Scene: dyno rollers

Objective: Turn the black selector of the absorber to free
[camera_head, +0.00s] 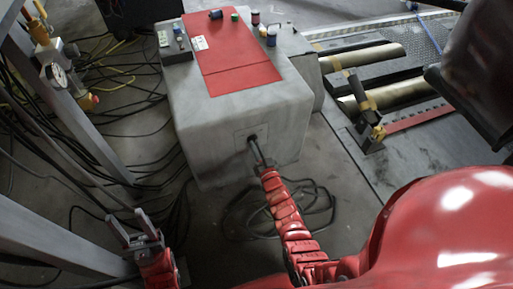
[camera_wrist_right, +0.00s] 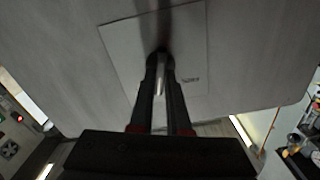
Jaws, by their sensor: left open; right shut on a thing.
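The absorber is a large grey box (camera_head: 230,120) with a red top panel. Its black selector (camera_head: 251,138) sits on a square plate on the front face, mostly covered by my fingers. My right gripper (camera_head: 256,150) is shut on the selector. In the right wrist view, its two dark fingers (camera_wrist_right: 161,62) meet at the selector in front of the light plate (camera_wrist_right: 122,45), with a pale pin (camera_wrist_right: 160,80) between them. Small lettering on the plate is too small to read. The selector's setting is hidden. My left gripper (camera_head: 130,232) is open and empty, low at the left.
Rollers (camera_head: 365,56) lie to the right. A metal frame with a gauge (camera_head: 58,76) and many black cables (camera_head: 130,130) fill the left. Cable loops lie on the floor below the box.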

